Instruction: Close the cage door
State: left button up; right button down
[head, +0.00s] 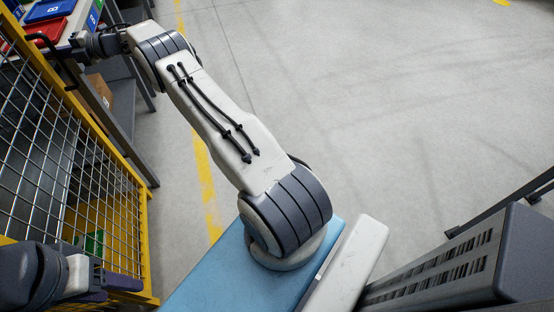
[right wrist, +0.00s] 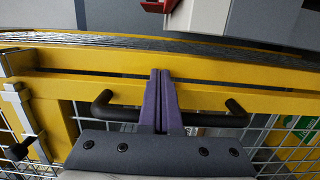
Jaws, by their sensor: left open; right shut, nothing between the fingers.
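The cage door (head: 70,112) is a yellow-framed panel of wire mesh at the left of the head view. Its yellow rail (right wrist: 60,88) crosses the right wrist view, with a black bar handle (right wrist: 120,115) on it. My right gripper (right wrist: 160,73) is shut and empty, its purple fingers lying across the middle of the handle. In the head view my right gripper (head: 72,48) is at the door's upper edge, its fingertips hard to see. My left gripper (head: 122,283) is low at the left, open and empty, beside the yellow frame. I cannot tell how wide the door stands.
A table (head: 75,22) with red and blue bins stands beyond the door at the top left. A cardboard box (head: 100,92) sits under it. A green item (head: 95,243) shows through the mesh. A grey slotted unit (head: 440,270) is at lower right. The middle floor is clear.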

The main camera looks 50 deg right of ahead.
jog(key=shift+d, duration=0.15)
jog(key=shift+s+d, duration=0.1)
jog(key=shift+d, duration=0.1)
dwell(0.3)
